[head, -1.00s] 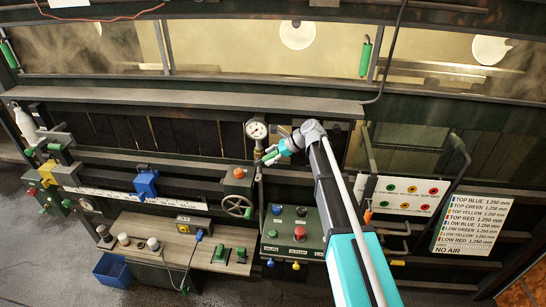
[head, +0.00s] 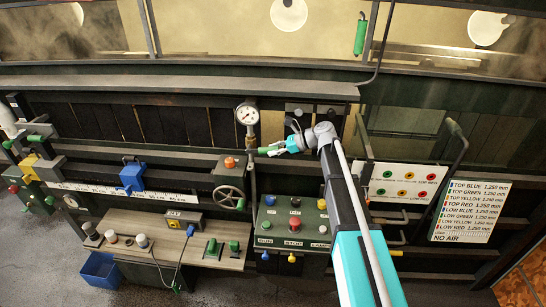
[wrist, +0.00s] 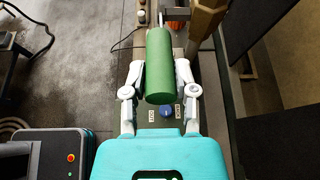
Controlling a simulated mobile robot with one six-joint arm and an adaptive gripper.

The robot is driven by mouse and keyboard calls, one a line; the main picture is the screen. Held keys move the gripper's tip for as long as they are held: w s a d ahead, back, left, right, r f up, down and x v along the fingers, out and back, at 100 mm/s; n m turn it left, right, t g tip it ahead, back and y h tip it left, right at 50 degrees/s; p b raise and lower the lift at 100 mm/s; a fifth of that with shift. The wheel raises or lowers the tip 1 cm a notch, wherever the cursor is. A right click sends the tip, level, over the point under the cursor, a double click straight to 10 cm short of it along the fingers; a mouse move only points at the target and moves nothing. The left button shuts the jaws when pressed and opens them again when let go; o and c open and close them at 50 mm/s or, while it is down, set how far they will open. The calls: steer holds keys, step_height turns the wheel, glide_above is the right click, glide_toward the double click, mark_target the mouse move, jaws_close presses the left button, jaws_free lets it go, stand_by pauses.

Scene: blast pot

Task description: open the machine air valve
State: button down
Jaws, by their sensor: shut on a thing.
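My gripper (head: 278,148) is shut on a green cylindrical handle (head: 262,151), in front of the dark panels and just right of the thin pipe under the round gauge (head: 247,114). In the wrist view the green handle (wrist: 160,65) lies lengthwise between the two fingers, with its near end facing the camera. The handle's far end runs toward a metal rod and an orange part. In the head view the handle is roughly level, its left end at the pipe. How it joins the valve is too small to tell.
Below stands a green control box (head: 295,222) with coloured buttons. A handwheel (head: 230,195) and an orange knob (head: 230,162) are left of it. A panel of coloured ports (head: 404,186) and a lettered sign (head: 468,212) stand to the right. A grey ledge (head: 200,88) runs above.

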steer(key=s+d+f+m+t+y+b, duration=0.1)
steer(key=d+y+b, duration=0.2)
steer(key=d+b, duration=0.2)
steer(key=s+d+f+m+t+y+b, duration=0.1)
steer(key=s+d+m+y+b, duration=0.1)
steer(key=d+b, duration=0.4)
steer(key=shift+d+f+m+y, duration=0.3)
steer(key=shift+d+f+y, duration=0.15)
steer(key=shift+d, duration=0.35)
steer(key=shift+a, duration=0.25)
